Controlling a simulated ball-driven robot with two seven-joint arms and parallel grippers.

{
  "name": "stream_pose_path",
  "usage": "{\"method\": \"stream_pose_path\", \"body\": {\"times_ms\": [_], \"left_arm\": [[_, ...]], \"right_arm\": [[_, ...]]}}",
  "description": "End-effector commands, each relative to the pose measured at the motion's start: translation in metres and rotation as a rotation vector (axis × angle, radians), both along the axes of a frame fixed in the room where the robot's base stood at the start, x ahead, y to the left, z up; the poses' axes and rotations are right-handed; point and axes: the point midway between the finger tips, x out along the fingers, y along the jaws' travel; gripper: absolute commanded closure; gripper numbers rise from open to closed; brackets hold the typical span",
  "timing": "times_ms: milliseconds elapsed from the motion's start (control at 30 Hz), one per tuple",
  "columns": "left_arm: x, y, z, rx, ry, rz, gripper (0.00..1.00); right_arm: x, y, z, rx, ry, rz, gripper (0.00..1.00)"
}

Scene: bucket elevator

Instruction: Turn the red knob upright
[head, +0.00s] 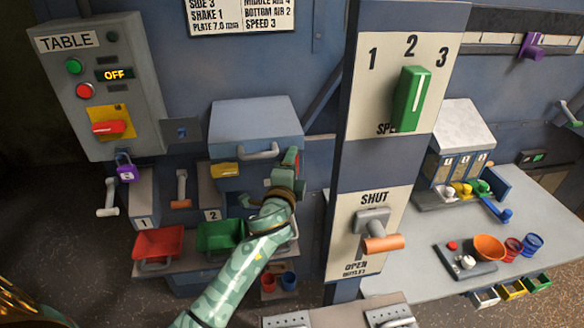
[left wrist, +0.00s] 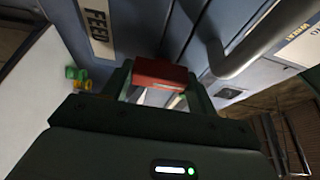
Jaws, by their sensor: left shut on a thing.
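My left gripper (head: 290,168) is at the blue wall cabinet, just left of the tall post. It is shut on a red knob, a small reddish patch in the head view. In the left wrist view the red knob (left wrist: 160,74) is a block between the fingers (left wrist: 162,92), beside a FEED label (left wrist: 97,25). Its long side runs across the lettering's reading direction; the fingers hide its ends. Another red knob (head: 108,127) lies nearly level on a yellow plate on the TABLE box (head: 95,85), away from my gripper. My right gripper is not in view.
A grey handle (left wrist: 225,55) stands close beside the held knob. The post carries a green selector (head: 412,98) and an orange-ended SHUT/OPEN lever (head: 380,243). Red (head: 158,243) and green (head: 218,236) trays sit below left. A table (head: 400,275) with small cups stands right.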

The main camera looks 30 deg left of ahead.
Motion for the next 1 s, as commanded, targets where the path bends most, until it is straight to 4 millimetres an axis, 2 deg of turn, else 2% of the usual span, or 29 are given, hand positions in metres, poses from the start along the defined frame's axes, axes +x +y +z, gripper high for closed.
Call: {"method": "stream_pose_path", "body": {"times_ms": [67,100,167,200,467,567,667,1000], "left_arm": [[0.000,0.000,-0.002,-0.004,0.004,-0.001,0.65],[0.000,0.000,-0.002,-0.004,0.004,-0.001,0.39],[0.000,0.000,-0.002,-0.004,0.004,-0.001,0.22],[0.000,0.000,-0.002,-0.004,0.003,-0.001,0.20],[-0.001,-0.001,-0.001,-0.002,0.001,-0.001,0.20],[-0.008,-0.002,-0.001,-0.002,0.001,-0.001,0.20],[-0.024,-0.007,-0.001,-0.003,0.002,-0.002,0.20],[-0.112,-0.029,-0.003,-0.005,0.005,0.000,0.20]], "right_arm": [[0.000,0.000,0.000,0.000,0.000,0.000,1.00],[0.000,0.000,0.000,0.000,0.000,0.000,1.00],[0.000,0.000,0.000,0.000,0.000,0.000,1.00],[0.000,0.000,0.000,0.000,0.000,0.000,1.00],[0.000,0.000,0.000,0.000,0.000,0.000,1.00],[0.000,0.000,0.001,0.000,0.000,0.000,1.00],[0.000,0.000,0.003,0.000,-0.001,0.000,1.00],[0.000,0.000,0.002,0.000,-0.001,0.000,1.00]]}}
